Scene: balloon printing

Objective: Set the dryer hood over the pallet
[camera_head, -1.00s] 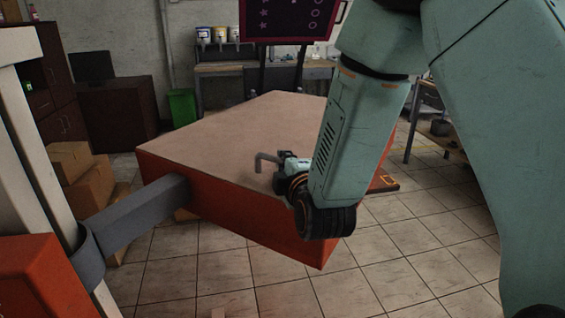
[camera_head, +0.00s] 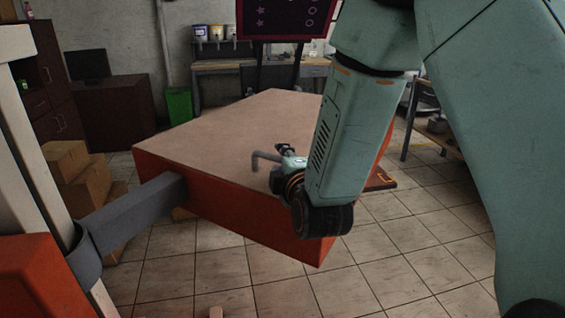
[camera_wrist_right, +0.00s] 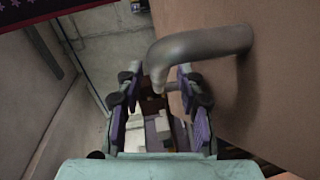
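The dryer hood (camera_head: 215,135) is a large orange box with a tan top, held by a grey arm (camera_head: 135,212) from a pale column at left. A bent grey handle (camera_head: 262,157) stands out from its tan face; it also shows large in the right wrist view (camera_wrist_right: 200,42). My right gripper (camera_head: 284,158) is at this handle. In the wrist view its fingers (camera_wrist_right: 155,100) are spread, with the handle's bend in front of the gap, not clamped. A dark flat board (camera_head: 381,180) with orange marks, possibly the pallet, shows partly behind the hood's right side. My left gripper is not visible.
Cardboard boxes (camera_head: 80,180) stand at left behind the column. A dark screen (camera_head: 287,18) and a workbench (camera_head: 215,68) are at the back, with a green bin (camera_head: 179,104). A table (camera_head: 432,125) stands at right. Tiled floor is open in front.

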